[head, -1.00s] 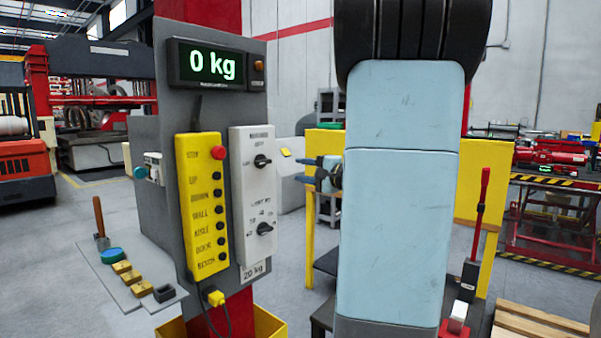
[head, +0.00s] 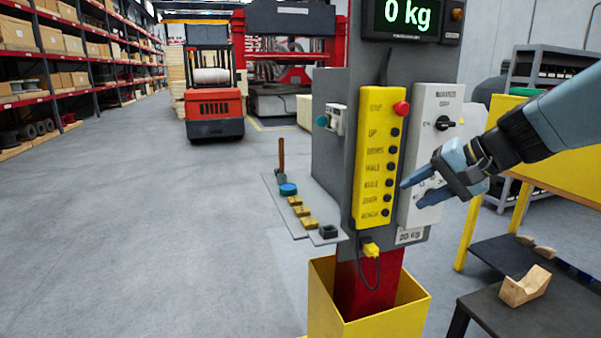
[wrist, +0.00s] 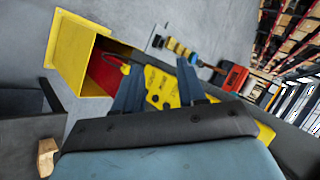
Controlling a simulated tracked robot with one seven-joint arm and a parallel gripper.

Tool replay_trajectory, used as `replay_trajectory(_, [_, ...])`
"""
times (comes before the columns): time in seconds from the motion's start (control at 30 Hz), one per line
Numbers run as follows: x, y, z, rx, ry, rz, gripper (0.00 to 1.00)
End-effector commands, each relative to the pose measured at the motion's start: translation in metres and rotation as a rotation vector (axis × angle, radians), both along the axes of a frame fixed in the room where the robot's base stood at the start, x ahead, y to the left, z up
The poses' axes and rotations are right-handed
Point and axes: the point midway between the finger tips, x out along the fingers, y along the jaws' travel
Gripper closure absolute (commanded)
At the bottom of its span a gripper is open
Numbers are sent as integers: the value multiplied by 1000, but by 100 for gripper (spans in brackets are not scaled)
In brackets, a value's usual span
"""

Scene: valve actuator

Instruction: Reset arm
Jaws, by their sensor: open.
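My gripper (head: 412,191) is in the head view at the right, in front of the white switch panel (head: 437,120) and just right of the yellow button pendant (head: 377,160). Its two blue-grey fingers are apart with nothing between them. I cannot tell whether they touch the panel. My forearm reaches in from the right edge. In the wrist view the fingers (wrist: 157,83) are apart, with the yellow pendant (wrist: 160,88) behind them. The lower part of the white panel is partly hidden by my gripper.
A grey shelf (head: 300,222) with a brush-like tool and yellow blocks juts left of the column. A yellow bin (head: 375,325) surrounds the red post's foot. A dark bench (head: 500,300) with a wooden block (head: 526,287) stands at right. The floor at left is clear.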

Motion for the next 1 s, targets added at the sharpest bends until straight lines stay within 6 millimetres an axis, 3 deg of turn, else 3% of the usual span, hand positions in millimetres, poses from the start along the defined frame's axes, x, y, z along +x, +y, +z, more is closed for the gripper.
replay_trajectory(0.13, [-41, 15, -15, -225, 19, 107, 60])
replay_trajectory(0.4, [-92, 7, -28, -628, -29, 226, 60])
replay_trajectory(0.63, [-106, -3, -26, -804, -82, 256, 60])
replay_trajectory(1.0, [-107, -5, -26, -824, -87, 257, 60])
